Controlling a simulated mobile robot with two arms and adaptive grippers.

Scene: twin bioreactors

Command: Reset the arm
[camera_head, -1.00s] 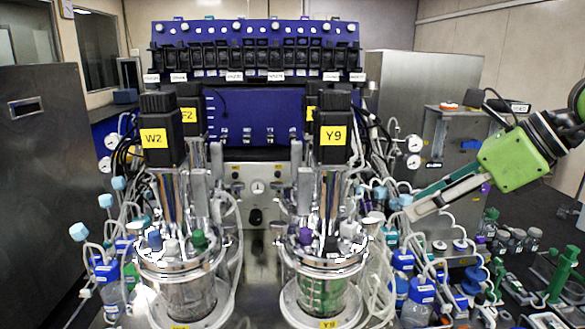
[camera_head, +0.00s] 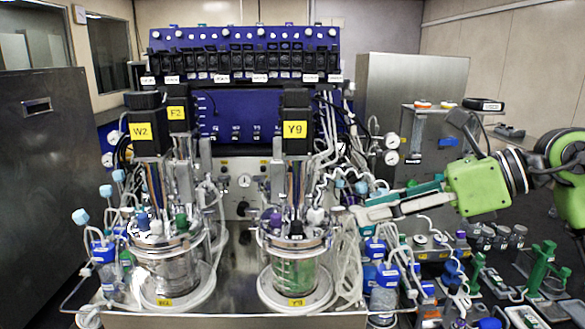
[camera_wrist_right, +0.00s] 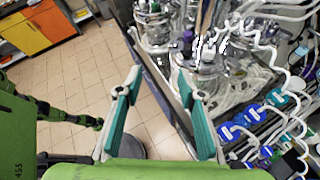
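My right gripper (camera_head: 362,208) comes in from the right in the head view. Its fingers point left, roughly level, in front of the tubing just right of the Y9 vessel (camera_head: 296,268). In the right wrist view the two teal-padded fingers (camera_wrist_right: 160,82) stand apart with nothing held between them. Beyond them are the tiled floor and the bench edge. Whether a finger touches any tubing is unclear. The W2 vessel (camera_head: 168,270) stands upright to the left of Y9. My left gripper is not recognisable in either view.
Blue-capped bottles (camera_head: 386,277) and loose white tubes (camera_head: 345,265) crowd the bench below the right gripper. Green stands (camera_head: 541,268) are at the right. A steel cabinet (camera_head: 415,85) stands behind. In the wrist view, open tiled floor (camera_wrist_right: 85,65) lies left of the bench.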

